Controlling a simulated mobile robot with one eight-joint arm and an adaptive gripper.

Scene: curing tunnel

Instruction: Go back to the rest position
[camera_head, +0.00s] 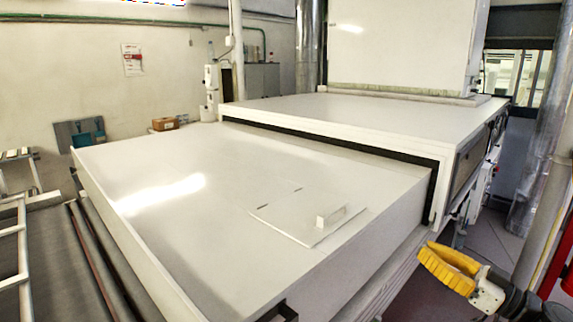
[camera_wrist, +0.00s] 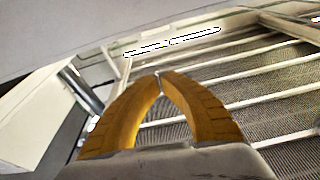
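My gripper (camera_head: 452,266) is at the lower right in the head view, beside the near right side of the white tunnel machine and apart from it. Its yellow fingers point up and to the left. In the wrist view my gripper (camera_wrist: 160,76) has its two curved yellow fingers meeting at the tips, with nothing held between them. The white machine housing (camera_head: 170,210) fills the middle of the head view. A small flat lid (camera_head: 300,222) with a raised white handle (camera_head: 330,216) lies on its top.
The taller tunnel section (camera_head: 350,115) stands behind, with a big white box (camera_head: 400,45) above it. A grey duct (camera_head: 535,190) and pole stand at the right. Floor (camera_head: 490,240) shows between machine and duct. A brown box (camera_head: 165,124) sits at the back left.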

